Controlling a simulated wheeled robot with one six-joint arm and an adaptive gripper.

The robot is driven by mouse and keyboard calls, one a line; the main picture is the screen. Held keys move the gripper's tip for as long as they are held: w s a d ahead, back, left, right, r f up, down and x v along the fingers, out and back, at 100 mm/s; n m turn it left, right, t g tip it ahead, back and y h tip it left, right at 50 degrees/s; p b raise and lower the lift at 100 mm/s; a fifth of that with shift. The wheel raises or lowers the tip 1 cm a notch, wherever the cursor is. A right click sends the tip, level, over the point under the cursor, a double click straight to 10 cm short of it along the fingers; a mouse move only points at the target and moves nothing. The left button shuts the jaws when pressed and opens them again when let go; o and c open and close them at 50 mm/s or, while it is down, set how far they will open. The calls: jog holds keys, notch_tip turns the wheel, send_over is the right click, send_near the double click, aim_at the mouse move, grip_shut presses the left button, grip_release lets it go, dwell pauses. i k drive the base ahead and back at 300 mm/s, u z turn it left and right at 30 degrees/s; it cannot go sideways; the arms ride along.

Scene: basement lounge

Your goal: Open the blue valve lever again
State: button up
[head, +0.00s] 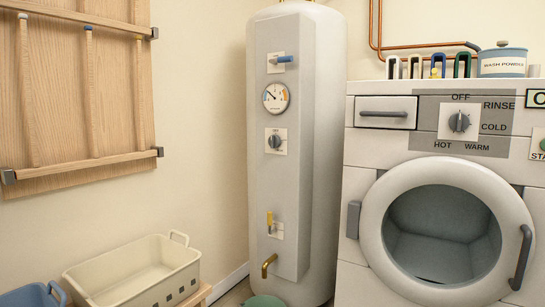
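The blue valve lever (284,60) sits on a pale plate near the top of the white water tank (322,150) in the head view. The lever lies level and points to the right. Nothing touches it. My gripper is not in view.
Below the lever are a round gauge (276,97), a dark knob (275,141), a yellow lever (270,221) and a brass spout (268,266). A washing machine (352,256) with an open-looking round door stands right. A cream basket (140,285) is at lower left. A wooden rack (60,90) hangs on the left wall.

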aim_at(288, 59)
jog(key=k, duration=0.65)
jog(key=u, duration=0.4)
jog(key=i, duration=1.55)
jog(key=z, duration=0.15)
